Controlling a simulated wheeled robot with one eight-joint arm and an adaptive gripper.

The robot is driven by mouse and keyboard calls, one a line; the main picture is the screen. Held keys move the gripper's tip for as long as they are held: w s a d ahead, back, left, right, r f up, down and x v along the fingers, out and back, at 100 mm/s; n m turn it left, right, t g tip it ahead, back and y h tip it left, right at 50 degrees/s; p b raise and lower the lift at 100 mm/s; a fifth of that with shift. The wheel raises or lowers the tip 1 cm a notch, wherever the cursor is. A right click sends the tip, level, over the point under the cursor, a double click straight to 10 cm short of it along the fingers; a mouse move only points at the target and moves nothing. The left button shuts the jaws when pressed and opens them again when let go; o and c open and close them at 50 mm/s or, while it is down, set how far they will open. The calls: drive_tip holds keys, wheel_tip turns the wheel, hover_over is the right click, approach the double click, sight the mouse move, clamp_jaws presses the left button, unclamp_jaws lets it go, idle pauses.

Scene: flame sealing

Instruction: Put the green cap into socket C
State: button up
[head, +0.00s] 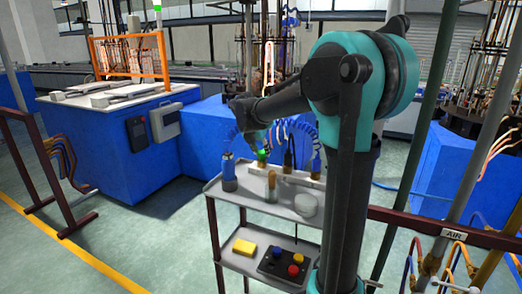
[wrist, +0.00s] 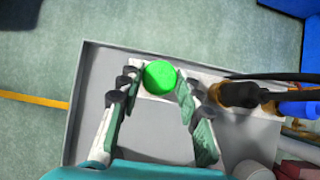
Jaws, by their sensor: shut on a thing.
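The green cap (wrist: 160,77) is round and bright green. In the wrist view it sits between my fingertips, and my gripper (wrist: 158,88) is shut on it. Beneath and beside it is the white socket block (wrist: 206,83); I cannot tell whether the cap is seated in it or just above it. In the head view the green cap (head: 262,155) shows at the left end of the socket block (head: 290,177), under my gripper (head: 260,147). Socket letters cannot be read, and the socket under the cap is hidden.
The tray's left part is clear.

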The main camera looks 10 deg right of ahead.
drive_tip(key=shift+f, duration=0.65)
drive_tip(key=o, duration=0.9)
drive_tip(key=shift+r, duration=4.5)
